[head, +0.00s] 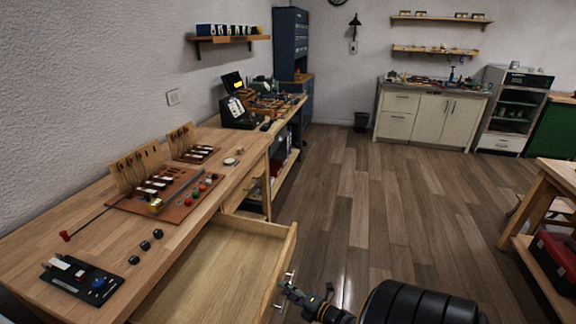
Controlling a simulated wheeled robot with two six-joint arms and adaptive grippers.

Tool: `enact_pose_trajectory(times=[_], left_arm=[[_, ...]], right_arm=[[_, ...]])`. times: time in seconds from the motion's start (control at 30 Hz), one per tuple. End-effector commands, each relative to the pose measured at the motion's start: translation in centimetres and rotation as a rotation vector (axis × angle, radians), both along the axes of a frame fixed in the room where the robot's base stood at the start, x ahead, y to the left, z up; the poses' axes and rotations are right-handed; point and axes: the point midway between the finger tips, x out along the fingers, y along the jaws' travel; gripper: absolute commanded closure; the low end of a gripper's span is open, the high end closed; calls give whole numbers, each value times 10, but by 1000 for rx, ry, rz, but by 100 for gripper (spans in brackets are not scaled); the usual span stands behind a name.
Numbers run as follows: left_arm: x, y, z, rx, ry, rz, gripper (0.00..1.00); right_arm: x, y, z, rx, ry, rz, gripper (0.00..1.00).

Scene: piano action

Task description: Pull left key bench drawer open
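The key bench (120,235) is a long wooden workbench along the left wall. Its wooden drawer (222,265) stands pulled out well past the bench front and looks empty. A pale metal handle (290,275) is on the drawer's front panel. My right gripper (286,287) is at this handle, with its dark fingers across the handle's middle. The fingers are too small to tell whether they are closed around it. My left gripper is not in view.
On the bench are a board with piano action parts (165,195), a black tray (82,280) and small black knobs (145,246). A second wooden table (545,200) stands at the right. The wooden floor (390,210) between is clear.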

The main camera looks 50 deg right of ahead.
Motion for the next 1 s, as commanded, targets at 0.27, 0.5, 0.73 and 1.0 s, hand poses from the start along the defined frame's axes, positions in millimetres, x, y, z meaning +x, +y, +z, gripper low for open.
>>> enact_pose_trajectory(times=[0.27,0.5,0.73,1.0], left_arm=[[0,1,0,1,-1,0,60],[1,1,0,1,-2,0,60],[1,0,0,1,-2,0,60],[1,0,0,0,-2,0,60]], right_arm=[[-13,0,2,-1,2,2,66],[-69,1,11,0,5,2,66],[-109,1,19,1,2,1,66],[-118,1,22,-1,0,0,66]])
